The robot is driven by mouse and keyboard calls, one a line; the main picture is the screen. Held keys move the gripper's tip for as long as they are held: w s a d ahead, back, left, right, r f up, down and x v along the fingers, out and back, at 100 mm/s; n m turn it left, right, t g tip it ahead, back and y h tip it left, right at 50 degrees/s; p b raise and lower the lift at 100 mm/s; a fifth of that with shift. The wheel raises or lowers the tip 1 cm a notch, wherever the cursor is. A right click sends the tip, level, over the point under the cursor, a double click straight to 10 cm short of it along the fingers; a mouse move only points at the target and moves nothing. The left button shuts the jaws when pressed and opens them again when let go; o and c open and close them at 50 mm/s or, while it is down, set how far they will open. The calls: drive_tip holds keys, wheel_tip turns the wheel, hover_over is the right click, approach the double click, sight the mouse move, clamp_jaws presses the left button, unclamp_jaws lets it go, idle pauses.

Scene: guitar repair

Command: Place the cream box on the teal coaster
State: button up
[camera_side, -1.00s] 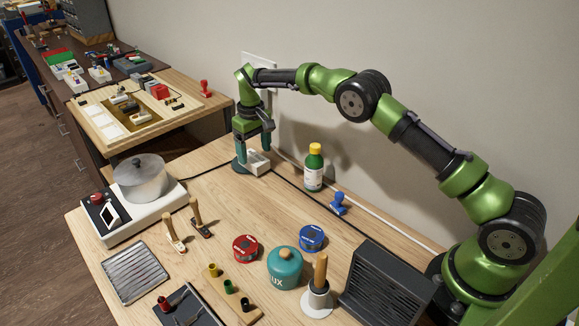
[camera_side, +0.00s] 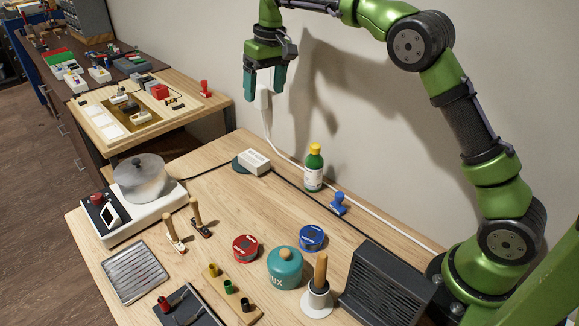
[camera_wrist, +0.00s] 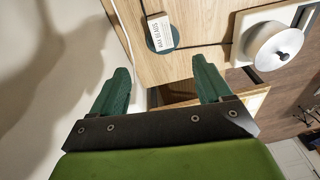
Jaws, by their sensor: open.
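The cream box (camera_side: 254,162) lies flat near the back edge of the wooden bench. The teal coaster (camera_side: 239,165) shows from under its left side in the side view. In the wrist view the cream box (camera_wrist: 160,31), with dark lettering, rests on the round coaster (camera_wrist: 177,37), whose rim shows beside it; part of the coaster is hidden under the box. My gripper (camera_side: 264,95) is open and empty, well above the box and apart from it. Its green fingers (camera_wrist: 160,67) also show spread in the wrist view.
A green bottle with a yellow cap (camera_side: 314,168) and a blue stamp (camera_side: 339,203) stand right of the box. A white cable runs along the wall side. The bench in front of the box is clear.

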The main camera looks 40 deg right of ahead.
drive_tip(key=s+r+m+t+y, duration=0.1)
drive_tip(key=s+r, duration=0.3)
drive_tip(key=s, duration=0.3)
drive_tip(key=s+r+t, duration=0.2)
drive_tip(key=s+r, duration=0.1)
drive_tip(key=s, duration=0.4)
drive_tip(key=s+a+f+m+t, duration=0.1)
drive_tip(key=s+f, duration=0.2)
drive_tip(key=s, duration=0.5)
drive_tip(key=s+a+f+m+t, duration=0.1)
drive_tip(key=s+f, duration=0.2)
drive_tip(key=s, duration=0.6)
drive_tip(key=shift+f+t, duration=0.3)
drive_tip(key=shift+t, duration=0.1)
